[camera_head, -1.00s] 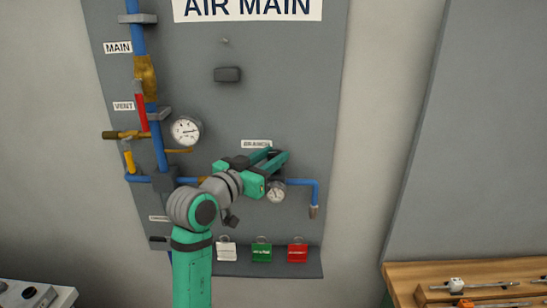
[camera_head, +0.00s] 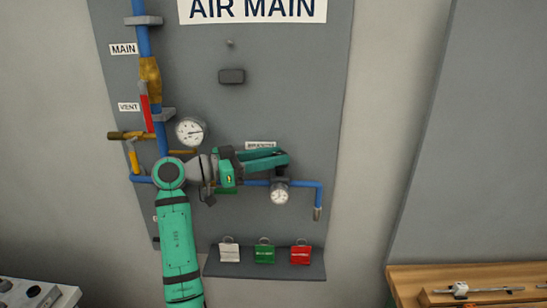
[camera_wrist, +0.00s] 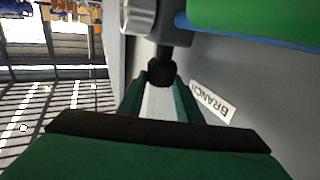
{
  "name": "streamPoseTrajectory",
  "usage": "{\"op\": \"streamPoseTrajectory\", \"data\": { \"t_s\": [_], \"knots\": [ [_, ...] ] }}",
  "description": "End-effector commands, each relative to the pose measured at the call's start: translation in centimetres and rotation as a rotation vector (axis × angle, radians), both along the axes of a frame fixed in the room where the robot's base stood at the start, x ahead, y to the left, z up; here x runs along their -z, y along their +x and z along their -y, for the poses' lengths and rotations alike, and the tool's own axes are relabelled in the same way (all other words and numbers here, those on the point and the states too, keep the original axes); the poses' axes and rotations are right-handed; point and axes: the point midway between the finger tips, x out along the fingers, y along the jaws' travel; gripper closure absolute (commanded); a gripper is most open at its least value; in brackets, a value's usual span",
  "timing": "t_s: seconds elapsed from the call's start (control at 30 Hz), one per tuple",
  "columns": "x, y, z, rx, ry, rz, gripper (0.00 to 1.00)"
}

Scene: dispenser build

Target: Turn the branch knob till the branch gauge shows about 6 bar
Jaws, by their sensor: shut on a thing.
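The branch gauge (camera_head: 280,193) is a small white dial on the blue branch pipe, just below my gripper. Its needle is too small to read. My gripper (camera_head: 284,158) reaches in from the left, under the BRANCH label (camera_head: 262,145). In the wrist view its fingers are shut on the black branch knob (camera_wrist: 160,72), which shows between their tips.
White, green and red tags (camera_head: 264,254) stand on the ledge below. A wooden bench (camera_head: 480,275) is at lower right.

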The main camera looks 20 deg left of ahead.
Motion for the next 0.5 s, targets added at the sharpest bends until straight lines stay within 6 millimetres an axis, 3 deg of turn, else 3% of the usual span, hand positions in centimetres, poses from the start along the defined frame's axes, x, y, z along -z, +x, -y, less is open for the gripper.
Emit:
{"op": "streamPoseTrajectory", "data": {
  "t_s": [0.37,0.4,0.47,0.5],
  "knots": [
    [0.2,0.02,0.06,0.006,0.001,-0.005,0.91],
    [0.2,0.03,0.07,0.006,0.001,-0.005,0.63],
    [0.19,0.04,0.07,0.006,0.001,-0.005,0.49],
    [0.17,0.03,0.03,0.005,0.0,-0.004,0.49]
  ]
}}
